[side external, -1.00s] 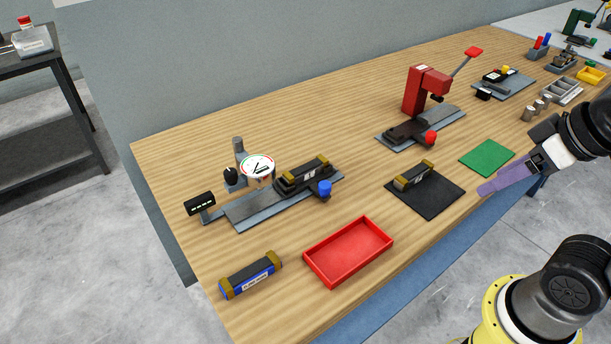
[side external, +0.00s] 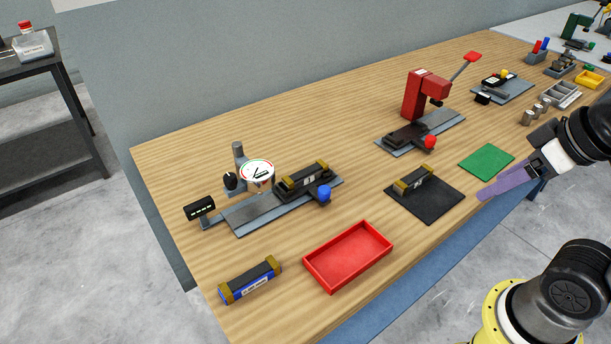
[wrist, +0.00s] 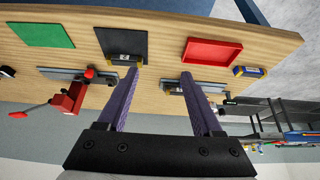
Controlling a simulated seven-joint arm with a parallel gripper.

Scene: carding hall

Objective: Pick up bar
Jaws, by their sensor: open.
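Three similar dark bars with brass-coloured ends are in the side view. One bar (side external: 413,180) lies on a black mat (side external: 432,206) and also shows in the wrist view (wrist: 125,58). A second bar (side external: 303,180) sits in a fixture beside a dial gauge (side external: 257,174). A third bar (side external: 250,282), with a blue side and white label, lies on bare wood at the front left. My gripper (side external: 486,192) is open and empty, near the bench's front edge, right of the black mat. Its two purple fingers (wrist: 160,74) show apart in the wrist view.
An empty red tray (side external: 309,265) stands between the blue-sided bar and the black mat. A green mat (side external: 487,161) lies near my gripper. A red lever press (side external: 418,93) stands behind the black mat. Small cylinders (side external: 535,109) and bins are at the right.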

